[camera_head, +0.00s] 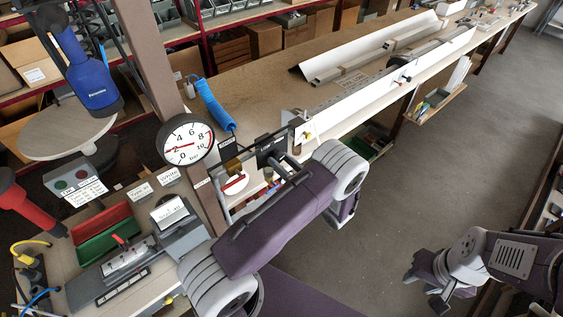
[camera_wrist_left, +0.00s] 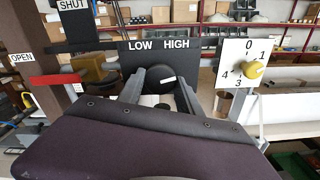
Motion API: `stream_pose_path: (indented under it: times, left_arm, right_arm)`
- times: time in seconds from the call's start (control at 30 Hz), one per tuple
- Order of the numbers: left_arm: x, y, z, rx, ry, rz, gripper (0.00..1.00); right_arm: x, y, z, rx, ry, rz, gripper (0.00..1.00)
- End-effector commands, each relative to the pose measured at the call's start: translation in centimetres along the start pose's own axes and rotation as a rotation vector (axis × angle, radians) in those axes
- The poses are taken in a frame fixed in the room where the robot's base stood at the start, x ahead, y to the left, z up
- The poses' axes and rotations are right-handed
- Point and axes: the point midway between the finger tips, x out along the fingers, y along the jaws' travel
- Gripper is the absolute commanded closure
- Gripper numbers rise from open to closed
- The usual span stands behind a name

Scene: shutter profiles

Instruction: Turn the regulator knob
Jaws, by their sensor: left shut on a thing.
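In the head view my left gripper (camera_head: 285,166) reaches the black panel (camera_head: 268,147), and the knob itself is hidden there. The round pressure gauge (camera_head: 187,141) has a red needle near 2. My right gripper (camera_head: 430,288) hangs at the lower right over the floor, away from the panel; its jaw opening is unclear.
A yellow knob (camera_wrist_left: 252,70) on a white numbered plate is close right of the panel. A red lever (camera_wrist_left: 57,82) and a brass-coloured valve part are to the left. The grey floor at right is clear.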

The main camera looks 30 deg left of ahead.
Motion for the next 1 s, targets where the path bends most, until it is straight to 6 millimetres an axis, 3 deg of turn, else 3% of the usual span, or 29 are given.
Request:
stream_pose_path:
  times: [1.0]
  left_arm:
    - [0.0, 0.24, 0.0, 0.957, 0.004, -0.002, 0.99]
  right_arm:
    - [-0.7, -0.01, -0.07, 0.0, 0.0, 0.0, 0.64]
